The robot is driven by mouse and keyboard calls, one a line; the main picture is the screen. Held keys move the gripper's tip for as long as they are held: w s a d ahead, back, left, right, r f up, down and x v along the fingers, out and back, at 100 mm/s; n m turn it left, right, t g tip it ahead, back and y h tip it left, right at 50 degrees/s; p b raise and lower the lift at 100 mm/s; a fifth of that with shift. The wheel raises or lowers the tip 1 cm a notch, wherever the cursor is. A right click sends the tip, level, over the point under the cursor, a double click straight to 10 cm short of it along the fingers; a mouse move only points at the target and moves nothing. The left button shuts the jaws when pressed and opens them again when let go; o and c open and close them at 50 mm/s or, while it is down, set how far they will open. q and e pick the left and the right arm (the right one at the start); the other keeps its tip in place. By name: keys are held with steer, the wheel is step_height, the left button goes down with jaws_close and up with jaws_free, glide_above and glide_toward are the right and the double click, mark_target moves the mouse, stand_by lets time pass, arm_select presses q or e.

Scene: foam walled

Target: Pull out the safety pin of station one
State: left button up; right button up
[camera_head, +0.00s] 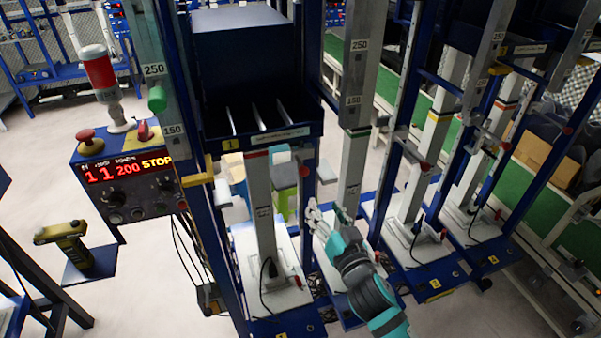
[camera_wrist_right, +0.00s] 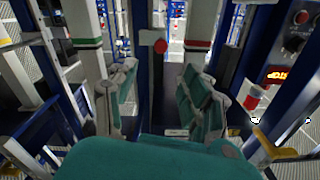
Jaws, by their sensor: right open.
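Station one, marked by a yellow "1" label (camera_head: 231,144), has a grey column with a red stripe. A red knob (camera_head: 304,171), which looks like its safety pin, sits on the blue post to the right of that column. My right gripper (camera_head: 328,210) is open and empty, below and slightly right of the knob. In the right wrist view the red knob (camera_wrist_right: 160,46) shows ahead, between and beyond the open fingers (camera_wrist_right: 158,78), apart from them. The pin's shaft is not clearly visible. My left gripper is not in view.
A control box (camera_head: 130,180) with a red lit display stands left of station one, with a red and white beacon (camera_head: 100,72) above. Neighbouring columns, such as station two's green-striped one (camera_head: 352,160), stand close on the right. Cables hang near the bases.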

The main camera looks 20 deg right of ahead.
glide_toward(306, 174)
steer(key=w+p, duration=0.1)
steer(key=w, duration=0.4)
steer(key=w+p, duration=0.1)
steer(key=w, duration=0.5)
steer(key=shift+a, duration=0.2)
steer(key=shift+w, duration=0.15)
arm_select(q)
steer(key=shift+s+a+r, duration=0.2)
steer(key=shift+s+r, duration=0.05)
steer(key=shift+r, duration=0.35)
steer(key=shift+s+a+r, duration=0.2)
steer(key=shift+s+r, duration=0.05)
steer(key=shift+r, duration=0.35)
arm_select(e)
steer(key=shift+w, duration=0.1)
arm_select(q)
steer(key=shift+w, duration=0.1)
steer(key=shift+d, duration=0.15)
arm_select(e)
jaws_close()
